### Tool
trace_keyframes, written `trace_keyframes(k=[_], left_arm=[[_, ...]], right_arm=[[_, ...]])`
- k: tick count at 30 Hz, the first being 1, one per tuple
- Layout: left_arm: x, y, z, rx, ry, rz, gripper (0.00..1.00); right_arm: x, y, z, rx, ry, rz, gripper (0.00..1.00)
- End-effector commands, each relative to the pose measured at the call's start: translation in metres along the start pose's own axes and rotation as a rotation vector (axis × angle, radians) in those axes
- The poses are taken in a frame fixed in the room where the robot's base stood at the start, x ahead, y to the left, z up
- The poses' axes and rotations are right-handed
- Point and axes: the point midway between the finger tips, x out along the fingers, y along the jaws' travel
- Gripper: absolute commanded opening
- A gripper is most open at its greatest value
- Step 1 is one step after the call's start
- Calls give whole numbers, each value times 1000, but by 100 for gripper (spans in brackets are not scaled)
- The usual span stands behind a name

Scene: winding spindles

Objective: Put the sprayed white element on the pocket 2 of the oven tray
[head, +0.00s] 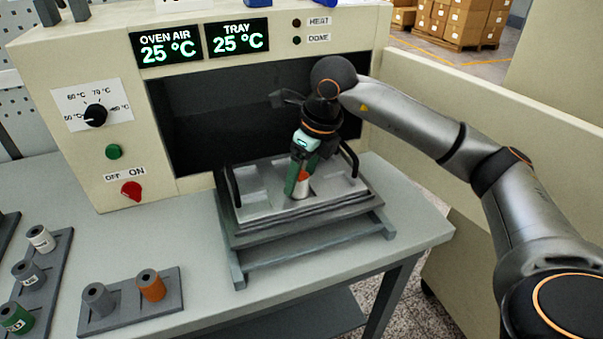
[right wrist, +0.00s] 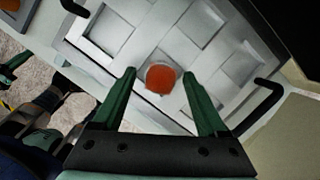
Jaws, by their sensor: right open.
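The white element, with an orange-red top (head: 303,178), stands on the oven tray (head: 349,186), partly hidden by my right gripper. In the right wrist view its round top (right wrist: 161,80) shows with a pale rim around it. The tray has several square recesses (right wrist: 116,30); no pocket numbers are readable, so I cannot tell which pocket holds the element. My right gripper (right wrist: 159,73) is open, with one green finger on either side of the element and gaps between. My left gripper is not in view.
The oven (head: 50,77) stands behind the tray, its dark opening uncovered. The tray has black handles (head: 233,187) and rests on a grey stand. Grey holders with several spools, including an orange one (head: 151,286), lie at the left. The table between holders and stand is clear.

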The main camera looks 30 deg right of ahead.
Motion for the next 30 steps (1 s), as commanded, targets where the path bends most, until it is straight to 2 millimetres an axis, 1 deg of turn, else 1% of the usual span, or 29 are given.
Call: trace_keyframes(k=[5,12,15,18,21,30], left_arm=[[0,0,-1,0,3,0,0],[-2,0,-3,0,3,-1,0],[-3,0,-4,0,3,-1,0],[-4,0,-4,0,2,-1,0],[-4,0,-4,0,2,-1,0],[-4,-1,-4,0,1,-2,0]], right_arm=[[-33,0,1,0,-7,-2,76],[-86,0,2,0,-8,-1,76],[-102,0,1,0,-5,-1,76],[-112,0,1,0,-4,-1,76],[-118,0,0,0,-2,0,76],[-119,0,0,0,-2,0,76]])
